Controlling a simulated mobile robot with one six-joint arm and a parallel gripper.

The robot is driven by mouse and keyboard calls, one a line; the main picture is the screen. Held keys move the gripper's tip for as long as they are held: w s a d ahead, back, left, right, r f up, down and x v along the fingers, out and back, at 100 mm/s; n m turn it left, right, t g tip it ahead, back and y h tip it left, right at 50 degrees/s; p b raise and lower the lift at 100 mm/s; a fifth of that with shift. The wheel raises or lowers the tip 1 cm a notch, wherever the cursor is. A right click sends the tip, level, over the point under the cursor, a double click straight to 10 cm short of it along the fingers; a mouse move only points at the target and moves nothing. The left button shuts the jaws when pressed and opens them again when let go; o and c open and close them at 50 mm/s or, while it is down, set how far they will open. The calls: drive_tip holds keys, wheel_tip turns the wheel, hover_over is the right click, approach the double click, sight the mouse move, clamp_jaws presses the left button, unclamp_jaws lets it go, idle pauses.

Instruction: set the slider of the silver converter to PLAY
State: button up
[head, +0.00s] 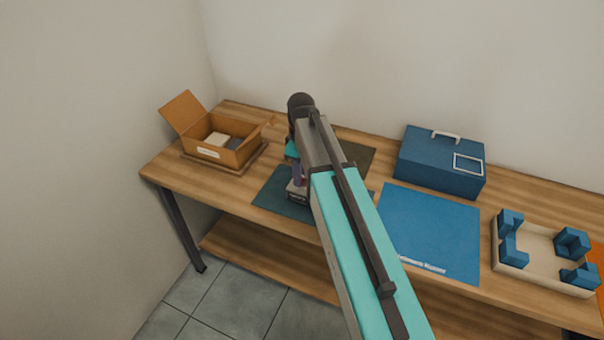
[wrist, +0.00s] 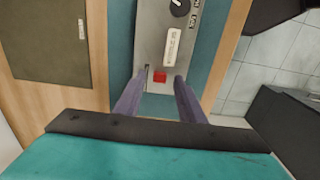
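The silver converter (wrist: 150,42) lies on a teal mat (wrist: 120,50) in the wrist view. Its face has a black knob (wrist: 180,7) at the top, a pale labelled strip (wrist: 172,47) and a small red block (wrist: 159,77) near the lower end. Which part is the slider, and its setting, are too small to tell. My gripper (wrist: 164,74) is open, its two purple fingers apart, with the red block showing between the tips. I cannot tell whether they touch it. In the head view my arm hides most of the converter (head: 296,197).
The wooden table holds an open cardboard box (head: 247,153) at left, a blue case (head: 430,173) at the back, a blue mat (head: 430,230) and a cream tray with blue blocks (head: 540,265) at right. The wall stands behind. The blue mat is mostly bare.

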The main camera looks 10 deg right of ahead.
drive_tip(key=shift+f, duration=0.4)
drive_tip(key=shift+c, duration=0.2)
clamp_jaws()
drive_tip(key=shift+w+a, duration=0.85)
drive_tip(key=shift+a, duration=0.3)
drive_tip(key=shift+o, duration=0.2)
unclamp_jaws()
drive_tip(key=shift+r, duration=0.15)
